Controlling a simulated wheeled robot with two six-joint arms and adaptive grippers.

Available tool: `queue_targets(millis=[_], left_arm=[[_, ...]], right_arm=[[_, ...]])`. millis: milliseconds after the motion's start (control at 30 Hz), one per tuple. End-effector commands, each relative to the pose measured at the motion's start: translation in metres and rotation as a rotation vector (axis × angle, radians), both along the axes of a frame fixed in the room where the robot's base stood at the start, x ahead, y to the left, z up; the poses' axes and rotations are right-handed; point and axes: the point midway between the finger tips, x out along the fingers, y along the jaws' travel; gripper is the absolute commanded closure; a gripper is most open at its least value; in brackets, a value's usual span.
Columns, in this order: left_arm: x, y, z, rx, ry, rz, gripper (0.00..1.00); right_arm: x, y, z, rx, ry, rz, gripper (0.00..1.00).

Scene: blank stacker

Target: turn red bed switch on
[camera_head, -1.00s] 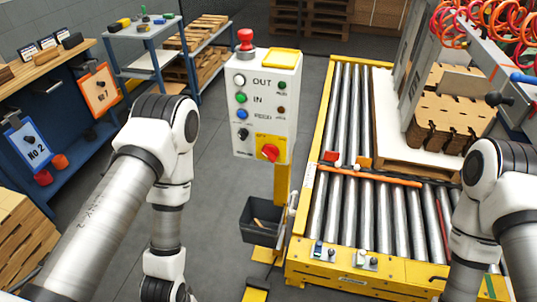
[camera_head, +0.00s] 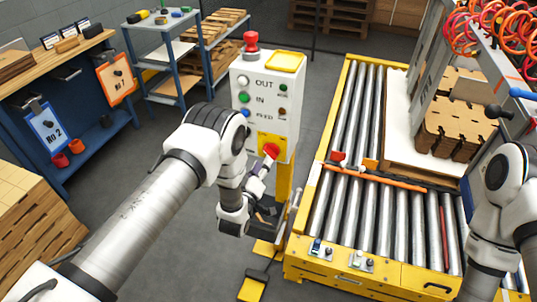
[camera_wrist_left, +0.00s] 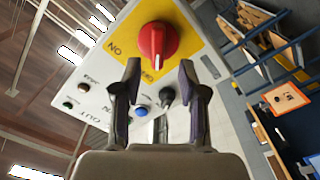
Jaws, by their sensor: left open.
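The red rotary switch (camera_head: 271,150) sits on a yellow plate low on the white control box (camera_head: 283,92). In the left wrist view the red switch (camera_wrist_left: 157,42) is close, just beyond my fingertips, with its pale mark pointing down between them. My left gripper (camera_wrist_left: 160,68) is open and empty, its two dark fingers apart on either side below the knob. No contact with the knob is clear. In the head view my left wrist hides part of the box's lower left. My right arm shows at the right edge, its gripper outside the picture.
A black selector (camera_wrist_left: 167,97) and a blue button (camera_wrist_left: 142,111) lie close to the left fingers. A red mushroom button (camera_head: 251,40) tops the box. The roller conveyor (camera_head: 352,215) stands right of the post. Grey floor (camera_head: 185,225) is open to the left.

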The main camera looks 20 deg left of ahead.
Motion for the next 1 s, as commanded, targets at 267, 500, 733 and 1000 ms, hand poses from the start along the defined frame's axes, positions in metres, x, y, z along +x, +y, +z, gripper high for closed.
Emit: queue_targets(millis=[267, 500, 733, 1000], left_arm=[[0.040, -0.002, 0.001, 0.002, 0.001, -0.001, 0.58], [0.042, -0.001, -0.001, 0.002, 0.003, -0.001, 0.58], [0.042, -0.001, -0.001, 0.002, 0.003, 0.000, 1.00], [0.042, -0.002, -0.001, 0.017, 0.004, -0.001, 1.00]], right_arm=[[0.000, 0.000, 0.011, 0.000, 0.000, -0.001, 0.60], [0.000, 0.000, 0.010, 0.000, 0.000, -0.001, 0.60], [0.000, 0.000, 0.010, 0.000, 0.000, -0.001, 0.60], [0.000, 0.000, 0.008, 0.000, 0.000, -0.001, 0.60]])
